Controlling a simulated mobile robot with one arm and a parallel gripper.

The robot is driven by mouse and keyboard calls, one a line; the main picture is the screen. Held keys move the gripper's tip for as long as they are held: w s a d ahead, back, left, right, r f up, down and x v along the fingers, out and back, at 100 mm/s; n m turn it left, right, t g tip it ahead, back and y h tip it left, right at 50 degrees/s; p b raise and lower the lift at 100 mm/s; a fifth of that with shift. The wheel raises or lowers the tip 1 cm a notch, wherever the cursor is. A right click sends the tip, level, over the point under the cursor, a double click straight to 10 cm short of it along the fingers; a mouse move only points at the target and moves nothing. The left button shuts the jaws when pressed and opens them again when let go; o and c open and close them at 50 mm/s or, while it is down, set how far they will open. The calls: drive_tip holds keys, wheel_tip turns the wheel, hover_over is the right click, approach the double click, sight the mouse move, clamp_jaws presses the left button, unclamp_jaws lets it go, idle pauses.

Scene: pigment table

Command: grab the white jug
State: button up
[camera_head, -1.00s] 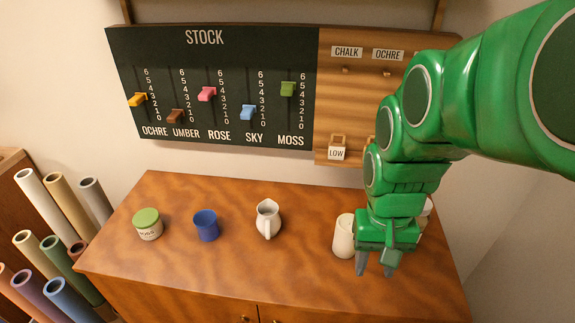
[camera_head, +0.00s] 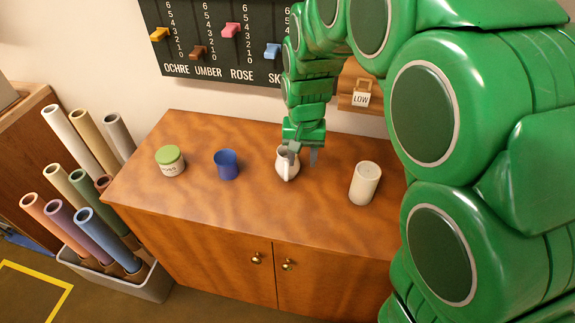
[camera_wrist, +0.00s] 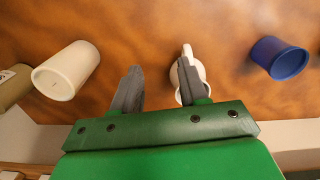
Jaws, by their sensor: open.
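The white jug (camera_head: 286,168) stands upright on the wooden cabinet top, between the blue cup and the cream cylinder. My gripper (camera_head: 303,157) is open and empty above it, with its fingers pointing down. In the head view the fingers overlap the upper right part of the jug. In the wrist view the jug (camera_wrist: 183,75) lies partly behind the right-hand finger of my gripper (camera_wrist: 161,82), not centred between the fingers. The gap between the fingers shows bare wood. I cannot tell whether a finger touches the jug.
A blue cup (camera_head: 226,166) and a green-lidded jar (camera_head: 170,161) stand to the left on the cabinet top (camera_head: 200,204). A cream cylinder (camera_head: 364,184) stands to the right. The stock board (camera_head: 222,45) hangs behind. Rolled tubes stand in a bin (camera_head: 155,283) at left.

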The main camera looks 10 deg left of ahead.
sight(286, 170)
drive_tip(key=shift+w+a+f, duration=0.2)
drive_tip(key=shift+a+f, duration=0.55)
drive_tip(key=shift+f, duration=0.9)
drive_tip(key=shift+w+a+f, duration=0.25)
drive_tip(key=shift+a+f, duration=0.45)
drive_tip(key=shift+f, duration=0.95)
drive_tip(key=shift+w+a+f, duration=0.2)
drive_tip(key=shift+a+f, duration=0.55)
drive_tip(key=shift+f, duration=0.9)
drive_tip(key=shift+c, duration=0.2)
clamp_jaws()
